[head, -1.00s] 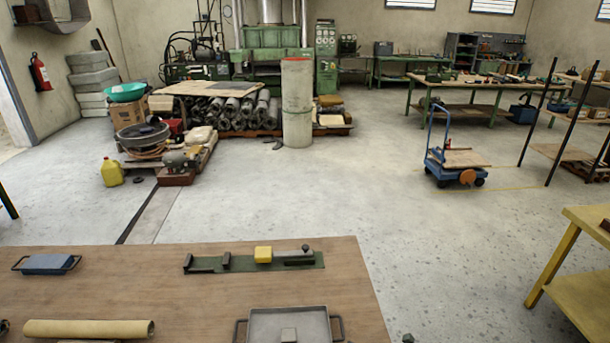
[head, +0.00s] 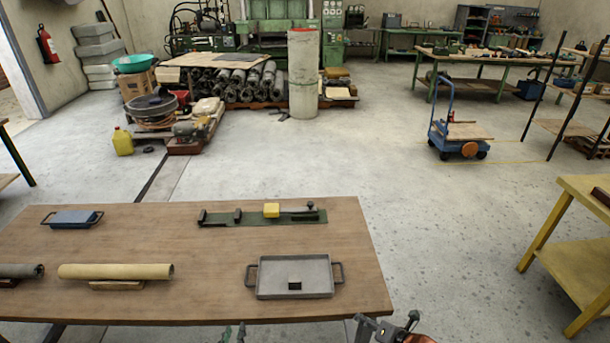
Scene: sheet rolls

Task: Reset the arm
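My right gripper (head: 387,322) shows at the bottom edge, in front of the table. Its two dark fingertips are apart, with nothing seen between them. Two small greenish tips at the bottom edge, left of it, look like my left gripper (head: 233,332); the rest is cut off, so its opening is unclear. A beige roll (head: 115,271) lies on a small wooden support on the wooden table (head: 200,302). A dark grey roll (head: 18,271) lies at the table's left. A grey two-handled tray (head: 270,270) holds a small dark block (head: 294,286).
A green fixture (head: 240,217) with a yellow block (head: 271,210) lies at the table's back. A blue-grey handled plate (head: 72,218) lies back left. A yellow bench (head: 580,230) stands right. The floor between is clear.

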